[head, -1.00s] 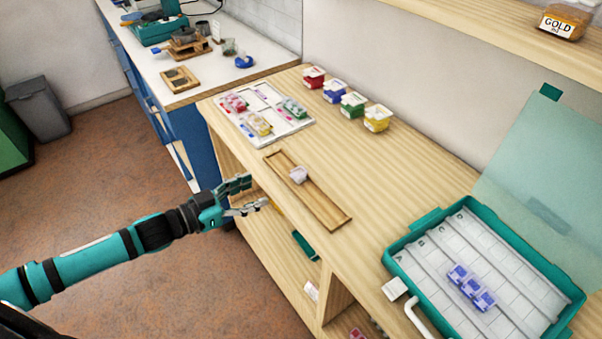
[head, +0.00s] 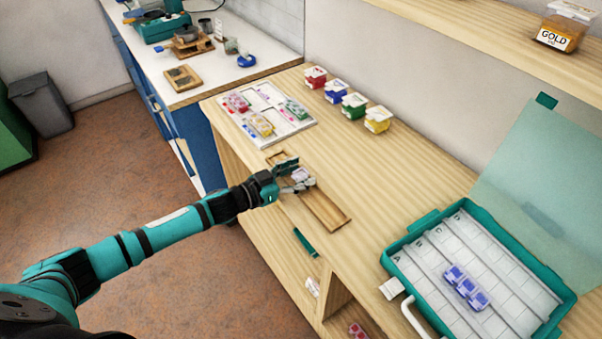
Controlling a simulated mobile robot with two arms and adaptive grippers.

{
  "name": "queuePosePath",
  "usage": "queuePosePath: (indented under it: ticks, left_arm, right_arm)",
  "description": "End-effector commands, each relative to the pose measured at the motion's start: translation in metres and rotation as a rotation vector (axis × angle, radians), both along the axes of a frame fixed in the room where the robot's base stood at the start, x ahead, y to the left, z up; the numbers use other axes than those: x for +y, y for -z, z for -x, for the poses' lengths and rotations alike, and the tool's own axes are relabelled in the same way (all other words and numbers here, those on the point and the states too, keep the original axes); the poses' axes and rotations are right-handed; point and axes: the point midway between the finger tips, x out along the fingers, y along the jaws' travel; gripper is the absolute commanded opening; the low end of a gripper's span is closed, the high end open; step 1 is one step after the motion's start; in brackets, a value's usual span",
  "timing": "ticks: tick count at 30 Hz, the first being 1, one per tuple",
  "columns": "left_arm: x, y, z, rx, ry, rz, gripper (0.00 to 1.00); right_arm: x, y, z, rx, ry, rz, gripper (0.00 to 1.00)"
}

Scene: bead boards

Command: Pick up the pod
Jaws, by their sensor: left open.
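The small pale pod (head: 300,174) sits in the long shallow wooden tray (head: 328,212) on the bench. My left gripper (head: 296,176) is open at the tray, its fingers on either side of the pod in this view. The fingers partly hide the pod, and I cannot tell whether they touch it. My right gripper is not in view.
A white board (head: 291,129) with several coloured bead packs lies behind the tray. Four-coloured tubs, such as the yellow one (head: 377,121), line the wall. An open teal case (head: 416,278) with purple pods (head: 466,288) stands at the right. Bench between is clear.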

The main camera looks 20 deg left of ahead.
Motion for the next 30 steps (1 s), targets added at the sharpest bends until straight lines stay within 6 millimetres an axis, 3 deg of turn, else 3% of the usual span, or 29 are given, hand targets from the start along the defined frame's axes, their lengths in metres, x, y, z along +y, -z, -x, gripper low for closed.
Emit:
queuePosePath:
  ticks: [8,19,30]
  left_arm:
    - [-0.0028,0.0014,-0.0034,0.001,0.000,-0.001,0.58]
    - [-0.0025,0.0013,-0.0032,0.001,0.000,-0.001,0.11]
    - [-0.0023,-0.0041,-0.0037,-0.002,0.000,-0.001,0.11]
  right_arm:
    - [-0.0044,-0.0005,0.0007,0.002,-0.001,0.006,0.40]
    - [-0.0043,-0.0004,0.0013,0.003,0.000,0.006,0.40]
    - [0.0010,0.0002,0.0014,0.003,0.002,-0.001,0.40]
